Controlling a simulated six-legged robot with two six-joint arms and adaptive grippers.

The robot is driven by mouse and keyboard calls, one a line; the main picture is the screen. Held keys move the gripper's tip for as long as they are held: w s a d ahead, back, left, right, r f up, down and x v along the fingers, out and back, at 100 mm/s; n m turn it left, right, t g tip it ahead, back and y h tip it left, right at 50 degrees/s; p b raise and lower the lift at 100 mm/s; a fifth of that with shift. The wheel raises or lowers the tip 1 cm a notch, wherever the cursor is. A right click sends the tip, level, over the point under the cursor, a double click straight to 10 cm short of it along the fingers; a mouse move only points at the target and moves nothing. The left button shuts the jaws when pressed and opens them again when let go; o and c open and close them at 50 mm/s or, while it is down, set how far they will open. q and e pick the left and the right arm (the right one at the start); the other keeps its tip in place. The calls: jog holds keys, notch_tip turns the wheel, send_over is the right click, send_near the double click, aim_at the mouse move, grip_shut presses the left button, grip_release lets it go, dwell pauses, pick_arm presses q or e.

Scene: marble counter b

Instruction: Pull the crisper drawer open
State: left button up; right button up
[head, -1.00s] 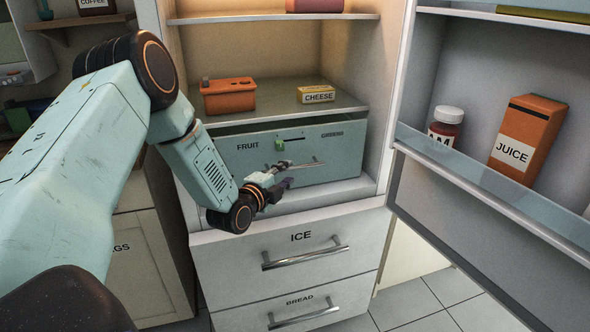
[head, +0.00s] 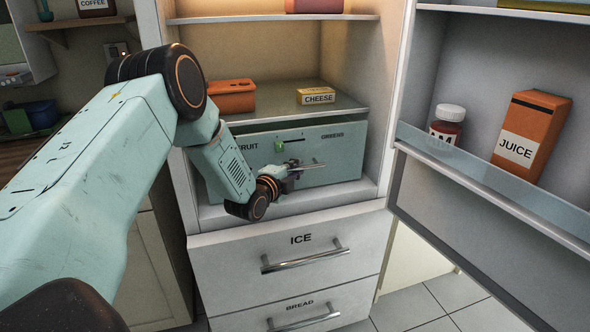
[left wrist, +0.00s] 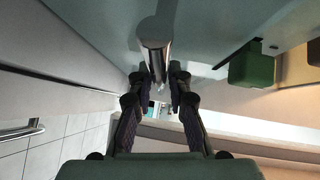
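The crisper drawer (head: 335,145) is pale green, marked FRUIT and GREENS, and sits inside the fridge below a glass shelf. Its metal bar handle (head: 314,164) is on the front. My left gripper (head: 292,170) is at the left part of this handle. In the left wrist view, the gripper's two dark fingers (left wrist: 160,75) stand apart, one on each side of the handle bar (left wrist: 155,35). Small gaps seem to show between fingers and bar. A green slider (head: 280,147) on the drawer front also shows in the left wrist view (left wrist: 252,65). My right gripper is not in view.
The ICE drawer (head: 240,260) and BREAD drawer (head: 245,318) lie below, with bar handles. The open fridge door (head: 440,200) stands at right, holding a juice carton (head: 530,135) and a bottle (head: 447,125). An orange container (head: 232,97) and cheese (head: 317,97) stand on the shelf above.

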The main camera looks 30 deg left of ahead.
pick_arm(q)
grip_shut()
jog(key=shift+s+d+f, duration=0.1)
jog(key=shift+d, duration=0.05)
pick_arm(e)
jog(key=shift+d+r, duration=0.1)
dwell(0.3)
